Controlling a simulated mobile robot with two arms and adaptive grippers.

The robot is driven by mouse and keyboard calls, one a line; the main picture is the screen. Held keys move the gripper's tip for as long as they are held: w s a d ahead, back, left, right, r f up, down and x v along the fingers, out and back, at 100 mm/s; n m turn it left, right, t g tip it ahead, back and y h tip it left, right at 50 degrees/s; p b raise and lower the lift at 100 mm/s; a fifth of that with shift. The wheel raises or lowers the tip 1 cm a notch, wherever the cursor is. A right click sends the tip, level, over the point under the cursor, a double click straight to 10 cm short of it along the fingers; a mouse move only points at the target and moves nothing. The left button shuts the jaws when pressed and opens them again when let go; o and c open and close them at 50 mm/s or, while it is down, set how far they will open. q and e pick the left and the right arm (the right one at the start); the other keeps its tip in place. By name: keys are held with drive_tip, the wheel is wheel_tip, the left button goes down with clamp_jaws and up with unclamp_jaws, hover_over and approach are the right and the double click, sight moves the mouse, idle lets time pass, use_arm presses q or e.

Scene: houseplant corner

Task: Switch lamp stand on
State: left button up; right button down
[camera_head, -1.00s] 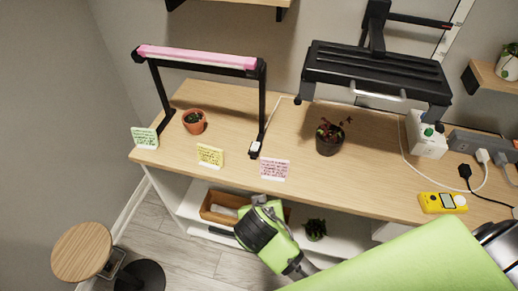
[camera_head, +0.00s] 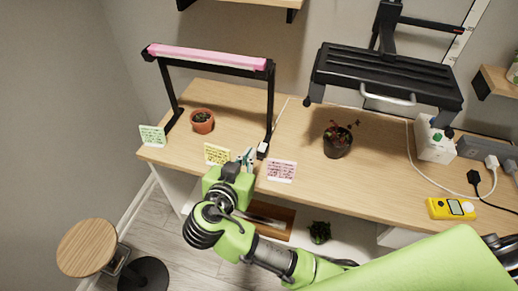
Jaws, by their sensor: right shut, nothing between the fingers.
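The lamp stand (camera_head: 272,95) is a black frame with a pink bar (camera_head: 208,58) across its top, standing at the left of the wooden desk. I cannot tell whether the bar is lit. A small black and white switch (camera_head: 262,148) sits at the foot of its right leg. My right gripper (camera_head: 248,156) is shut and empty at the desk's front edge, just left of the switch; I cannot tell whether it touches it. My left gripper is not in view.
A black panel (camera_head: 385,78) overhangs the desk at right. A stool (camera_head: 87,247) stands lower left.

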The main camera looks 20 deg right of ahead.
drive_tip(key=p, duration=0.2)
hover_over(262, 147)
drive_tip(key=s+a, duration=0.1)
drive_tip(key=s, duration=0.1)
wheel_tip(262, 147, down, 3)
drive_tip(key=shift+a+f, duration=0.15)
drive_tip(key=f, duration=0.2)
drive_tip(key=shift+s+a+f+p, duration=0.25)
drive_tip(key=shift+f+p, duration=0.15)
drive_tip(key=shift+s+f, duration=0.1)
drive_tip(key=shift+f, duration=0.65)
drive_tip(key=shift+a, duration=0.1)
